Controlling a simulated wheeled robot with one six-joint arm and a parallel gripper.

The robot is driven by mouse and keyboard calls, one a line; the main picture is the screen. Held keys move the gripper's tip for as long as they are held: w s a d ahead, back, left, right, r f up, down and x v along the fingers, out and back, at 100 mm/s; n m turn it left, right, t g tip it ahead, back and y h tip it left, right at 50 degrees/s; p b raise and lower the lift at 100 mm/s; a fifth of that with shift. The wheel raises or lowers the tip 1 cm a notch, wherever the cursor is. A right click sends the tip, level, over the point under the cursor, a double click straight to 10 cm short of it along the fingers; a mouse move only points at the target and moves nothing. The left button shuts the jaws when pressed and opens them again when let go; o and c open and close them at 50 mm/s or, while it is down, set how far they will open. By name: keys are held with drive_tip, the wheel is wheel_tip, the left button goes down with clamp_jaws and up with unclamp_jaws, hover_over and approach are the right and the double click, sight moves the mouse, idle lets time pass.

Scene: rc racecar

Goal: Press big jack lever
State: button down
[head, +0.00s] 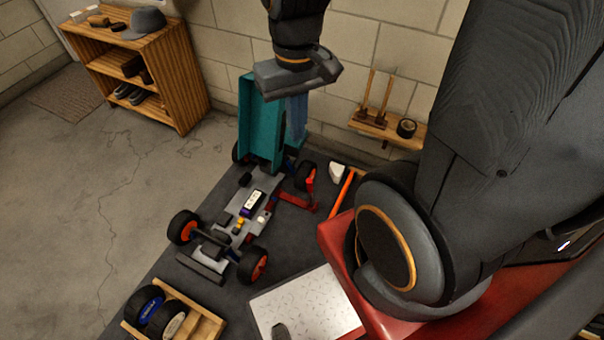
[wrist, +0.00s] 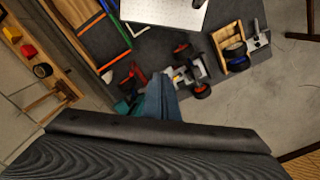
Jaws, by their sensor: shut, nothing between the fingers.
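A red jack (head: 299,202) with an upright lever (head: 310,181) stands beside the RC car (head: 240,215), near an orange-rimmed wheel. It is also in the wrist view (wrist: 134,76), left of the car. My gripper (head: 297,135) hangs high near the wall, beyond the jack and apart from its lever. I cannot tell the height between fingers and lever.
A teal car shell (head: 262,120) stands upright at the car's far end. A wooden wall shelf (head: 415,131) holds a tape roll. A white plate (head: 305,303) and a wooden wheel crate (head: 202,325) lie nearer on the dark tabletop. A wooden shelf unit (head: 185,75) stands back left.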

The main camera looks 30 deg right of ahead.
drive_tip(key=w+d+f+m+b, duration=0.2)
drive_tip(key=w+d+f+b, duration=0.4)
drive_tip(key=f, duration=0.9)
drive_tip(key=w+d+f+m+b, duration=0.3)
drive_tip(key=w+d+f+b, duration=0.4)
drive_tip(key=w+f+b, duration=0.5)
drive_tip(key=w+d+f+m+g+b, duration=0.1)
drive_tip(key=w+d+f+m+b, duration=0.2)
drive_tip(key=f+b, duration=1.1)
drive_tip(key=w+d+f, duration=0.3)
drive_tip(key=w+f, duration=0.2)
drive_tip(key=w, duration=0.1)
drive_tip(key=shift+w+d, duration=0.35)
drive_tip(key=shift+f, duration=0.15)
drive_tip(key=s+a+f+b, duration=0.1)
drive_tip(key=s+f+b, duration=0.1)
drive_tip(key=f, duration=0.3)
drive_tip(key=s+a+f+b, duration=0.1)
drive_tip(key=a+f+b, duration=0.1)
drive_tip(key=f, duration=0.3)
drive_tip(key=shift+s+f+b, duration=0.25)
drive_tip(key=shift+s+b, duration=0.15)
drive_tip(key=shift+b, duration=0.45)
drive_tip(key=shift+s, duration=0.1)
